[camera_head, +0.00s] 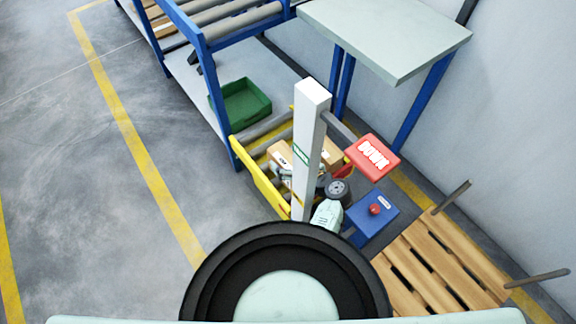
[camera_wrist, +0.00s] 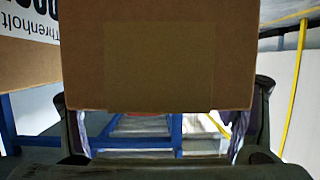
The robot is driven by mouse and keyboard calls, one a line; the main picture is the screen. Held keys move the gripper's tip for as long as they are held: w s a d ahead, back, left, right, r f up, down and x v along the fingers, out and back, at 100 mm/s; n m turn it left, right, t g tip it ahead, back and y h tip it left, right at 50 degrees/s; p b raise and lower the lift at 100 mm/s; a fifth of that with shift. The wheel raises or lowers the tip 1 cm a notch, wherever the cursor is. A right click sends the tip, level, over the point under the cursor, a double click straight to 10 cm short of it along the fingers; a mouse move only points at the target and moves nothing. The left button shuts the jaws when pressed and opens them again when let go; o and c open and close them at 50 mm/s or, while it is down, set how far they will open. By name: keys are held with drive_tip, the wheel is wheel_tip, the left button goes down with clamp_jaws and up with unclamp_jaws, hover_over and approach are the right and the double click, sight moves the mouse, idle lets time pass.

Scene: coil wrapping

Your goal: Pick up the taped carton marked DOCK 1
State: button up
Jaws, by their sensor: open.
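In the head view, a brown carton (camera_head: 281,150) with a pale label lies in the yellow-sided bay, and another brown carton (camera_head: 332,150) shows right of the white post. My gripper (camera_head: 286,170) is by the left carton, partly hidden by the post. In the wrist view, a plain carton face with a faint tape-like band (camera_wrist: 160,55) fills the upper middle. My open gripper (camera_wrist: 160,115) has one finger at each side of its lower edge; contact cannot be told. A second carton (camera_wrist: 30,62) at left bears an upside-down label reading "Threnholt" and cut-off large letters. No full DOCK 1 mark is readable.
The white post (camera_head: 308,150) stands before the bay. A red sign (camera_head: 372,156) and blue box with a red button (camera_head: 372,210) are at right. A wooden pallet (camera_head: 440,262), green bin (camera_head: 246,100) and pale table (camera_head: 385,35) surround it. Left floor is clear.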

drive_tip(key=shift+w, duration=0.15)
clamp_jaws()
idle(1.0)
